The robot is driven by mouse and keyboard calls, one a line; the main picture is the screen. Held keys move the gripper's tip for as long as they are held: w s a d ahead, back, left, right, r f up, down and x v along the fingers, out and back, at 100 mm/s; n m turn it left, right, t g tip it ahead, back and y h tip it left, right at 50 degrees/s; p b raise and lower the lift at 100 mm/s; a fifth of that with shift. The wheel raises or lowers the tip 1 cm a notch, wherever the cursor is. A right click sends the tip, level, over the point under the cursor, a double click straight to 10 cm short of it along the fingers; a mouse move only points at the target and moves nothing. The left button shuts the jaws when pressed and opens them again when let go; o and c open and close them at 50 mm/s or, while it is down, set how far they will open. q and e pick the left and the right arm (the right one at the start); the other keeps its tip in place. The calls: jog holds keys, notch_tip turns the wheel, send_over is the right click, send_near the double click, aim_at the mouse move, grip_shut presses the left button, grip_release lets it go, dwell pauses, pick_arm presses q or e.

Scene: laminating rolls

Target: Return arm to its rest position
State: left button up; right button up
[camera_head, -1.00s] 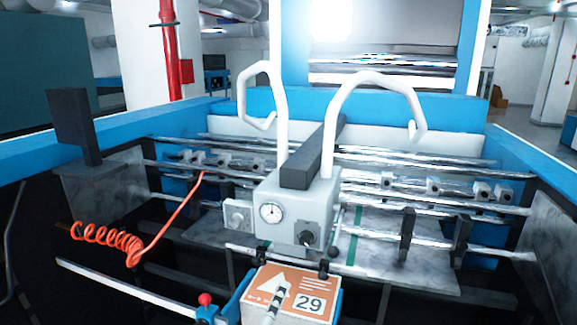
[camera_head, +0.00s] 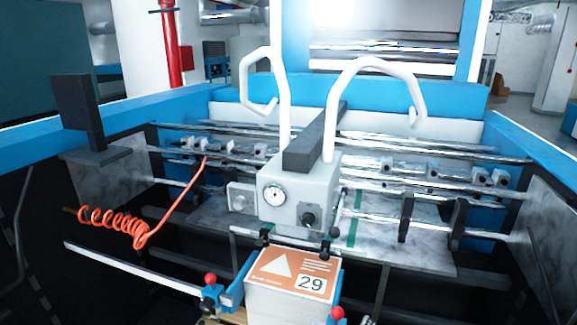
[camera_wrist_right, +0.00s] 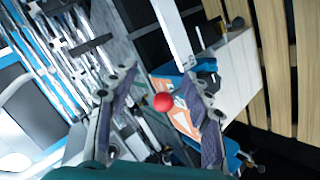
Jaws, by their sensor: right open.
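My right gripper (camera_wrist_right: 161,76) shows in the right wrist view, with its two fingers spread apart and nothing held between them. A red ball knob (camera_wrist_right: 162,101) and part of the orange label (camera_wrist_right: 183,120) appear in the gap, beyond the fingers. Neither of my grippers shows in the head view. There, the box with the orange label marked 29 (camera_head: 293,272) sits at the bottom centre, in front of the grey gauge unit (camera_head: 298,197).
Red knobs (camera_head: 210,279) flank the labelled box on blue clamps. An orange coiled hose (camera_head: 113,222) hangs at left. Metal rods and the machine's blue side frame (camera_head: 60,160) surround the middle. Wooden slats (camera_wrist_right: 275,60) lie at right in the wrist view.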

jog(key=s+d+f+m+g+y, duration=0.25)
jog(key=s+f+m+y, duration=0.3)
jog(key=s, duration=0.45)
notch_tip(320, 180, down, 12)
jog(key=b, duration=1.2)
jog(key=shift+w+d+f+m+b, duration=0.2)
jog(key=shift+w+d+m+b, duration=0.05)
jog(key=shift+w+m+b, duration=0.1)
